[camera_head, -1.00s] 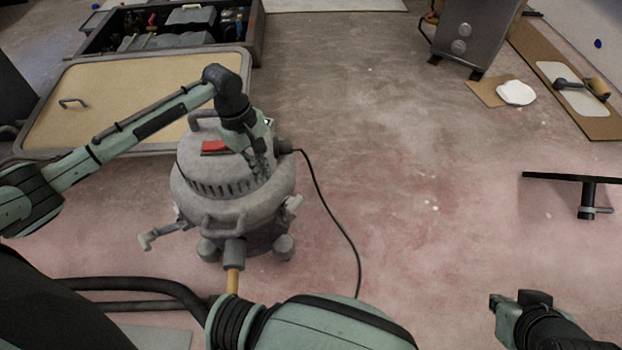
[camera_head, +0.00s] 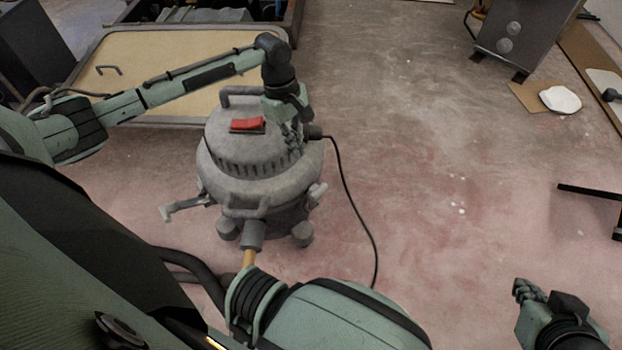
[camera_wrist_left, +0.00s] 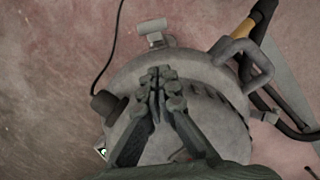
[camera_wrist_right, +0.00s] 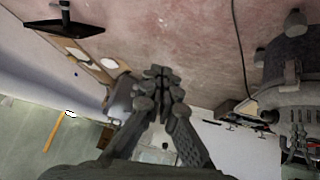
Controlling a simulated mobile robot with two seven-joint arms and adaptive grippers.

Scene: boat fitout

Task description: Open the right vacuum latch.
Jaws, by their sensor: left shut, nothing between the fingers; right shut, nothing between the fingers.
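The grey vacuum (camera_head: 245,175) stands on the floor, with a red switch (camera_head: 247,125) on its lid. Its right latch (camera_head: 317,193) is a small light-grey piece close against the rim. The left latch (camera_head: 185,208) sticks well out from the body. My left gripper (camera_head: 293,146) is shut and empty over the right part of the lid, above and behind the right latch. In the left wrist view the right latch (camera_wrist_left: 153,33) shows just beyond the shut fingertips (camera_wrist_left: 158,76), apart from them. My right gripper (camera_head: 522,290) is shut and empty at the lower right, far from the vacuum.
A black cord (camera_head: 358,205) runs from the vacuum across the floor. A hose (camera_head: 190,278) lies at its front left. A framed tan panel (camera_head: 160,75) lies behind it. A metal box (camera_head: 522,35) and a white disc (camera_head: 560,99) are at the back right. The middle floor is clear.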

